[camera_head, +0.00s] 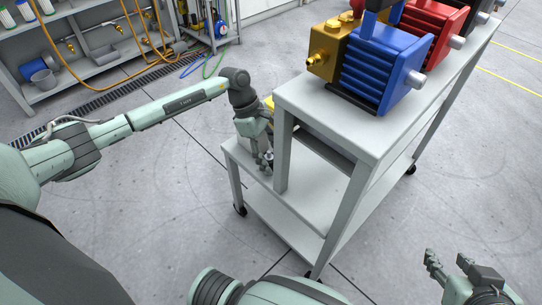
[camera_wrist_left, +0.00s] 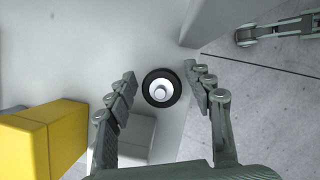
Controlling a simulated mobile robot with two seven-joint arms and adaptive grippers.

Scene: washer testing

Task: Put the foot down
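The foot (camera_wrist_left: 161,88) is a round black rubber ring with a pale metal centre and stud. In the left wrist view it sits between the fingers of my left gripper (camera_wrist_left: 159,75), with a narrow gap showing on each side. The grey shelf surface (camera_wrist_left: 150,40) shows behind it. In the head view my left gripper (camera_head: 264,162) points down at the lower shelf of the grey cart (camera_head: 300,205), and its fingers mostly hide the foot. My right gripper (camera_head: 450,275) is at the lower right over the floor, fingers apart and empty.
Blue (camera_head: 385,65), gold (camera_head: 330,48) and red (camera_head: 428,25) pump-like units stand on the cart's upper shelf (camera_head: 350,125). A cart leg (camera_head: 282,150) is close beside my left gripper. A yellow block (camera_wrist_left: 40,138) is left of it in the wrist view.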

